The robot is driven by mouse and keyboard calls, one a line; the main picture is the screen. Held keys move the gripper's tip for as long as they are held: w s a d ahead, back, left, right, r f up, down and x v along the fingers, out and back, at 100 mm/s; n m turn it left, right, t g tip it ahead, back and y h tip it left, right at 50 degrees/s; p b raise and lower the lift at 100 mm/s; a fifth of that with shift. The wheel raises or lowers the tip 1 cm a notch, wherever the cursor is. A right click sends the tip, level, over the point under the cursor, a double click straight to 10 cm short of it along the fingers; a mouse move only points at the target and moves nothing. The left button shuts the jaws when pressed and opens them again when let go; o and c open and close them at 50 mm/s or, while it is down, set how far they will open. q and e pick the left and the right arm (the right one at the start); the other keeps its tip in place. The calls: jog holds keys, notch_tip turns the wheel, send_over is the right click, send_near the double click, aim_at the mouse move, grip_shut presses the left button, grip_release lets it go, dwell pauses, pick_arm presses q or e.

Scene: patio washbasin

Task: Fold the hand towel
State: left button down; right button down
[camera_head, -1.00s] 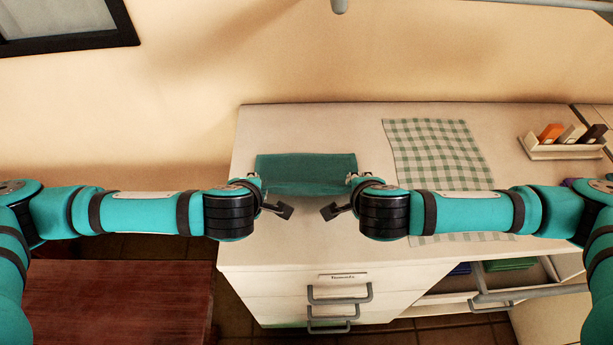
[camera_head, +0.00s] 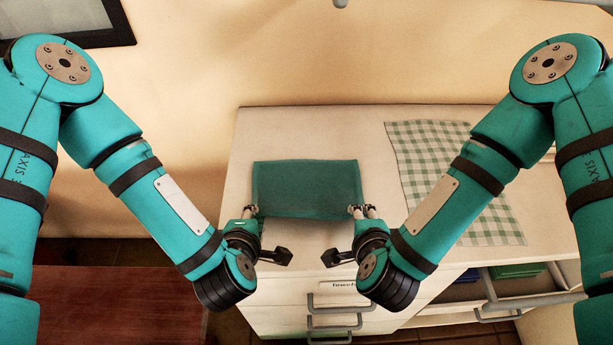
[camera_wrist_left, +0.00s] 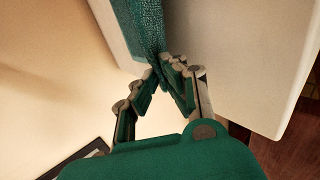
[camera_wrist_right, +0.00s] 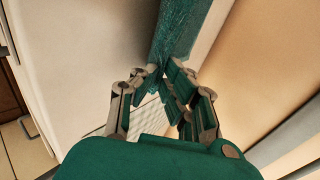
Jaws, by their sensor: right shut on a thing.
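The hand towel (camera_head: 305,188) is a dark green rectangle at the back left of the white counter in the head view, its long edges running left to right. My left gripper (camera_head: 252,211) is at its near left corner. In the left wrist view the fingers close on the towel's edge (camera_wrist_left: 147,25). My right gripper (camera_head: 363,211) is at the near right corner. In the right wrist view its fingers are shut on the towel (camera_wrist_right: 172,40). The fingertips partly hide both corners. I cannot tell how far the near edge is off the counter.
A green-and-white checked cloth (camera_head: 440,165) lies on the counter to the right. Below are labelled drawers with handles (camera_head: 340,300) and an open drawer with green and blue items (camera_head: 515,270). A dark red wooden surface (camera_head: 110,305) is lower left. Counter between the grippers is clear.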

pick_arm(q)
jog(key=shift+s+f, duration=0.35)
pick_arm(e)
jog(key=shift+s+f, duration=0.35)
jog(key=shift+s, duration=0.05)
pick_arm(q)
jog(key=c, duration=1.2)
grip_release()
pick_arm(e)
jog(key=c, duration=1.2)
grip_release()
